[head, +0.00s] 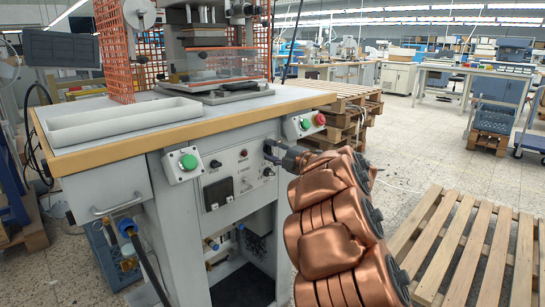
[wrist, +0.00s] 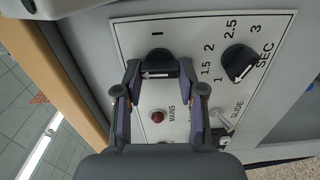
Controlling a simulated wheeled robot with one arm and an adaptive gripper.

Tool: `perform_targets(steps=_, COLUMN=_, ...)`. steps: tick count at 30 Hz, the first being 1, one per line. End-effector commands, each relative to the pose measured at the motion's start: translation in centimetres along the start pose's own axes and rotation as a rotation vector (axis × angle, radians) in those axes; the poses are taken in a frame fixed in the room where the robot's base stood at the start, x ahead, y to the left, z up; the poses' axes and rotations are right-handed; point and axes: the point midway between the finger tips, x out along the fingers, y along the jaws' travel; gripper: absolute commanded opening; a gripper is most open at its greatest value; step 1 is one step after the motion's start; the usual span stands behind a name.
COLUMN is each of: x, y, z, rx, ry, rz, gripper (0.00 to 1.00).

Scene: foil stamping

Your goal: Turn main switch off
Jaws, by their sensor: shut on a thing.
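The main switch, a black rotary knob (wrist: 158,62), is on the white control panel (wrist: 190,32) in the wrist view. A white arrow on the knob points left, and an "I" mark is above it. My gripper (wrist: 158,75) has one finger on each side of the knob and is shut on it. In the head view my gripper (head: 274,153) reaches the front panel of the machine from the right. The knob is largely hidden by the fingers there. The lower part of the panel is partly covered by my gripper in the wrist view.
A red lamp (wrist: 157,116) marked "MAINS", a seconds dial (wrist: 238,62) and a "SLIDE" toggle (wrist: 224,118) are close by. Green (head: 188,162) and red (head: 319,119) push buttons are on boxes under the tabletop edge (head: 190,129). A wooden pallet (head: 470,245) lies at right.

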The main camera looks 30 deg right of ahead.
Motion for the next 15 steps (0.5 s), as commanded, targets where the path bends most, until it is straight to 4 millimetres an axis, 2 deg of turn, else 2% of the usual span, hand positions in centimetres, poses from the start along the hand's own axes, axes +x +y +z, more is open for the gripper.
perform_targets(steps=15, x=0.01, y=-0.24, z=-0.04, rx=-0.050, ry=0.001, rz=-0.005, gripper=0.05)
